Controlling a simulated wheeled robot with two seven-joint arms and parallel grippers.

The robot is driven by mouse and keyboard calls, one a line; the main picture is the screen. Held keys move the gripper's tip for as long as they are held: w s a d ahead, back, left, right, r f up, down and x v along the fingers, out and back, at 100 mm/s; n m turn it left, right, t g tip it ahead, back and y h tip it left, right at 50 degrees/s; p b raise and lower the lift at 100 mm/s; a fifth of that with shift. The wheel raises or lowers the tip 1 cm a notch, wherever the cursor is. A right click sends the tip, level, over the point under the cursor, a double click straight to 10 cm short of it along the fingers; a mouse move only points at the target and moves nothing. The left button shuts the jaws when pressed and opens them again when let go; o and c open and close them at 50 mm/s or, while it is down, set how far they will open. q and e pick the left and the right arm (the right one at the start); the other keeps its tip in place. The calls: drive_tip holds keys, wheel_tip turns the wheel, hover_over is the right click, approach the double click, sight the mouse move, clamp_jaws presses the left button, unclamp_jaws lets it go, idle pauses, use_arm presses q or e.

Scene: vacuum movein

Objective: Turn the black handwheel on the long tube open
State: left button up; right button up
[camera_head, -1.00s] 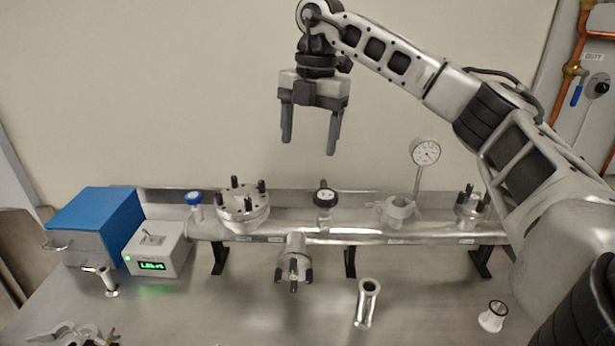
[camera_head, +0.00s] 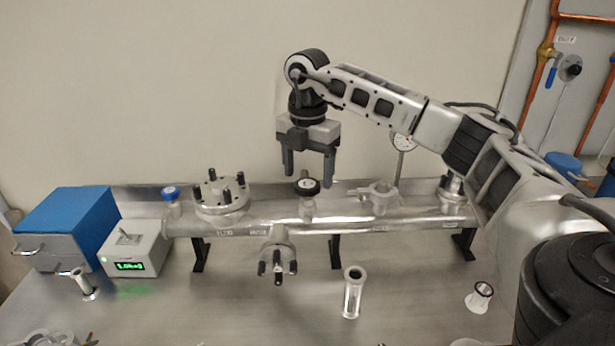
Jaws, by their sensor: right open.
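The long steel tube (camera_head: 345,225) lies across the bench on black supports. The black handwheel (camera_head: 307,187) sits on a short upright neck on top of the tube near its middle. My right gripper (camera_head: 308,180) is open and points down, with its two fingers on either side of the handwheel in the picture. Whether the fingers are level with the wheel or behind it, I cannot tell. I see no contact. My left gripper is not in view.
A blue-knobbed valve (camera_head: 171,194) and a bolted flange (camera_head: 221,193) stand left on the tube. A clamp (camera_head: 379,194) and a partly hidden dial gauge (camera_head: 403,143) are at right. A grey meter (camera_head: 134,249) and blue box (camera_head: 78,228) stand left.

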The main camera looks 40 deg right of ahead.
drive_tip(key=shift+f, duration=1)
drive_tip(key=c, duration=1)
drive_tip(key=shift+o, duration=0.2)
